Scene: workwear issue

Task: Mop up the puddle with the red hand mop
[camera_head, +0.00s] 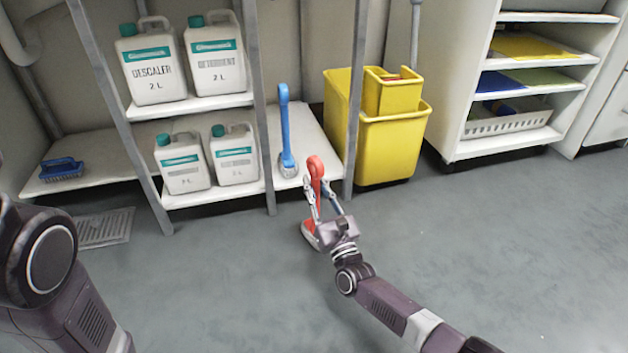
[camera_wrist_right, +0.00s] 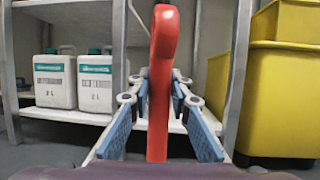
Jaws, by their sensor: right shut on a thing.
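The red hand mop (camera_head: 316,170) is upright, its handle between the fingers of my right gripper (camera_head: 325,198). Its red head with a pale edge (camera_head: 309,235) is at floor level, partly hidden by the gripper; I cannot tell whether it touches the floor. In the right wrist view, the red handle (camera_wrist_right: 161,80) rises between the blue finger pads of the right gripper (camera_wrist_right: 158,112). I cannot make out a clear puddle on the grey floor (camera_head: 230,290). My left arm shows at the left edge, but its gripper is outside the picture.
A shelf unit (camera_head: 200,104) behind the mop holds several white bottles (camera_head: 152,62), a blue long-handled brush (camera_head: 285,125) and a blue scrubbing brush (camera_head: 62,169). A yellow mop bucket (camera_head: 390,150) stands right of it. A floor drain (camera_head: 104,228) lies left. The front floor is open.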

